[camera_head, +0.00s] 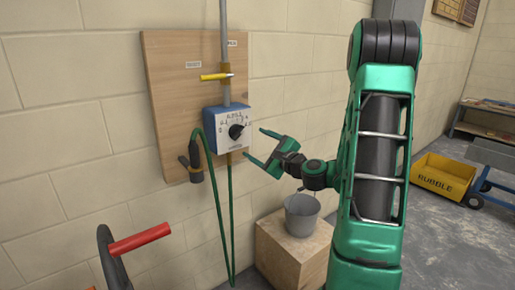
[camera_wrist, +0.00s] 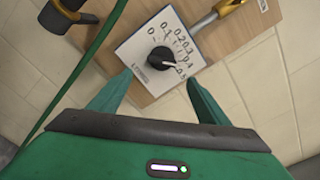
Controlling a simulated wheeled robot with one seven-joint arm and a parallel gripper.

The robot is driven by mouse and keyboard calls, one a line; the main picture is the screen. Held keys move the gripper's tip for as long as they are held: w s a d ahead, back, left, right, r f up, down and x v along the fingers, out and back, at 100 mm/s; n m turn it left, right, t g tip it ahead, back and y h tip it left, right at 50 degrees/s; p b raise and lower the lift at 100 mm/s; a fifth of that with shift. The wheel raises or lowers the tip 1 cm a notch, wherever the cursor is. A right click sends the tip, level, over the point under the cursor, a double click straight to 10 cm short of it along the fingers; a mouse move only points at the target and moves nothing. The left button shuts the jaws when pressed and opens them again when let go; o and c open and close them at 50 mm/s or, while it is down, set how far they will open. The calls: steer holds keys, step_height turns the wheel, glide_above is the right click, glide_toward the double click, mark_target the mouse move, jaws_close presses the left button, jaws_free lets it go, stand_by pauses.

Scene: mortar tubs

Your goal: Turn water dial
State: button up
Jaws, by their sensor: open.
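The water dial is a black knob (camera_head: 236,131) on the white face of a blue box (camera_head: 213,127) fixed to a wooden board on the wall. In the wrist view the knob (camera_wrist: 162,58) is above and between my fingertips, with a printed number scale around it and a white mark at its lower right, toward the higher numbers. My gripper (camera_head: 256,150) is open and empty, to the right of the box. In the wrist view its green fingers (camera_wrist: 152,92) point at the dial face and appear apart from the knob.
A yellow-handled valve (camera_head: 217,76) sits on the pipe above the box. A green hose (camera_head: 230,220) hangs below, beside a black nozzle (camera_head: 195,160). A grey bucket (camera_head: 302,215) stands on a wooden block (camera_head: 280,248). A yellow rubble tub (camera_head: 443,177) is at right.

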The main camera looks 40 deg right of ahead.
mark_target(241, 133)
steer(key=shift+s, duration=0.55)
steer(key=shift+n, duration=0.3)
steer(key=c, duration=1)
steer(key=w+n, duration=0.3)
steer(key=n, duration=0.2)
steer(key=w+n, duration=0.4)
steer(key=n, duration=0.2)
steer(key=w+n, duration=0.3)
steer(key=n, duration=0.2)
steer(key=shift+w+a+r+n, duration=0.2)
steer(key=shift+a+r+n, duration=0.15)
steer(key=shift+r+n, duration=0.05)
steer(key=shift+c, duration=0.2)
jaws_close()
